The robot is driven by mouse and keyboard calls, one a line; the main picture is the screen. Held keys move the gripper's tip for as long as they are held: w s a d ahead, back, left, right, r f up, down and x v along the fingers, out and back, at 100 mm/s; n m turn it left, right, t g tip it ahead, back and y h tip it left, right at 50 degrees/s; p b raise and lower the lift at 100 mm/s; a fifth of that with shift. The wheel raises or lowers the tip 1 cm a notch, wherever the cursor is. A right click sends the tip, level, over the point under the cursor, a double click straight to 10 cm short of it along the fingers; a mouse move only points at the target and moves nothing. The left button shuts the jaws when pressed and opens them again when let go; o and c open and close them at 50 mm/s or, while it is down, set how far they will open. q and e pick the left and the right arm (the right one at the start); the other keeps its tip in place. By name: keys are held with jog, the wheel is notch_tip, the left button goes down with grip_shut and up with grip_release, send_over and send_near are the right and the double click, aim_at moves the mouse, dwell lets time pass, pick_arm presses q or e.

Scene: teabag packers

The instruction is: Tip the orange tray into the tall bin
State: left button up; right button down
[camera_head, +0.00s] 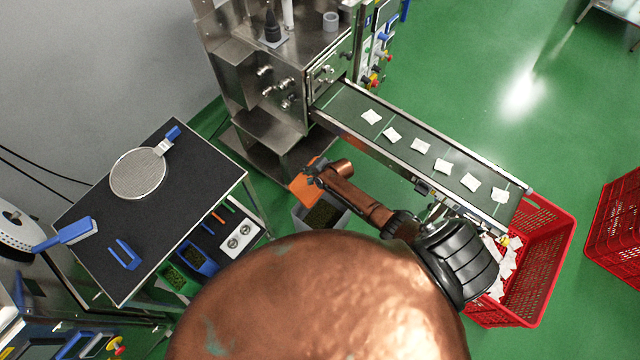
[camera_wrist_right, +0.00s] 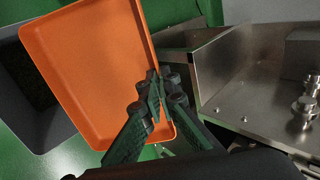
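An orange tray (camera_wrist_right: 95,65) is held by my right gripper (camera_wrist_right: 155,92), whose fingers close on the tray's edge in the right wrist view. The tray's inside faces the wrist camera and looks empty. In the head view the tray (camera_head: 302,184) is tilted above a grey tall bin (camera_head: 337,228), with my right gripper (camera_head: 312,174) at its edge. The bin holds dark green material and also shows behind the tray in the right wrist view (camera_wrist_right: 35,125). My left gripper is not in view.
A steel machine (camera_head: 235,85) with a conveyor (camera_head: 405,155) carrying several teabags stands beyond my right arm. A red crate (camera_head: 545,265) sits under the conveyor's end. A black-topped table (camera_head: 190,205) with a sieve (camera_head: 138,173) stands at the left.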

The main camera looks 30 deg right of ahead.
jog(key=shift+s+a+p, duration=0.2)
jog(key=shift+s+p, duration=0.05)
jog(key=shift+p, duration=0.1)
jog(key=p, duration=0.7)
send_near(293, 192)
jog(key=x, duration=0.5)
jog(key=shift+f, duration=0.15)
jog(key=s+a+p, duration=0.4)
jog(key=s+a, duration=0.3)
jog(key=shift+s+a, duration=0.35)
